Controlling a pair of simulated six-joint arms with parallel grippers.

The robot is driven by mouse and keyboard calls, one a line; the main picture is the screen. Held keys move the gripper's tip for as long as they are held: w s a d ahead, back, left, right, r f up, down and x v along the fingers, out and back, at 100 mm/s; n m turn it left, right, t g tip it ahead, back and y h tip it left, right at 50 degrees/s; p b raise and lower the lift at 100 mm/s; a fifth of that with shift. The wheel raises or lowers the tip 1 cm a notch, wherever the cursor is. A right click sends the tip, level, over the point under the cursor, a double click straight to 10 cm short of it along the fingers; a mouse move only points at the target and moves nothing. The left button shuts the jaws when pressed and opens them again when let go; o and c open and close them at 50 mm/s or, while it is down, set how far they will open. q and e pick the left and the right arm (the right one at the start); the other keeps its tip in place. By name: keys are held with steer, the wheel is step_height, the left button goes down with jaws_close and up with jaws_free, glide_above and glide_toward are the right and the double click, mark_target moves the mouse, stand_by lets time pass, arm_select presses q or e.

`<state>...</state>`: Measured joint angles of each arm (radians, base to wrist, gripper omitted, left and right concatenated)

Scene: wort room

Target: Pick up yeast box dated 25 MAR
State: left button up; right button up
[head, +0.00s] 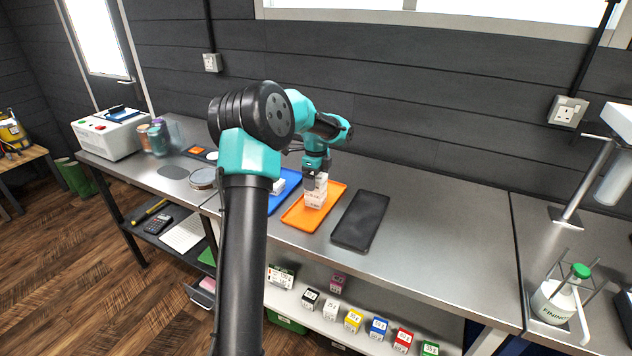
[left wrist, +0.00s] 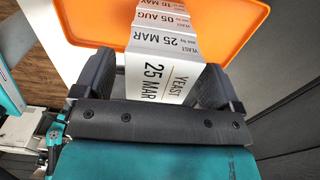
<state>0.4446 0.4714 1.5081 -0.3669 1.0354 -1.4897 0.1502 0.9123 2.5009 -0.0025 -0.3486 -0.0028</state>
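White yeast boxes stand stacked on the orange tray (head: 333,203). In the left wrist view the top box (left wrist: 160,83) reads YEAST 25 MAR on its upper face and front. The fingers look spread, with narrow gaps beside the box. In the head view the left gripper (head: 316,180) partly covers the stack (head: 316,196). My right gripper is not in view.
A blue tray (head: 289,186) with a white box (head: 278,186) lies left of the orange tray, partly behind my arm. A dark tray (head: 360,221) lies to the right. Several small coloured boxes stand on the shelf below. The bench further right is clear up to a bottle (head: 552,303).

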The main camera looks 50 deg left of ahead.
arm_select(q)
steer(key=c, duration=1)
steer(key=shift+o, duration=0.2)
steer(key=shift+r, duration=0.1)
steer(key=shift+r, duration=1.6)
steer(key=shift+s+d+r, duration=0.2)
steer(key=shift+s+d, duration=0.25)
steer(key=shift+d, duration=0.05)
steer(key=s+d+r, duration=0.1)
steer(key=s+d, duration=0.8)
steer(key=d, duration=0.2)
steer(key=shift+s+r, duration=0.15)
steer(key=shift+s, duration=0.2)
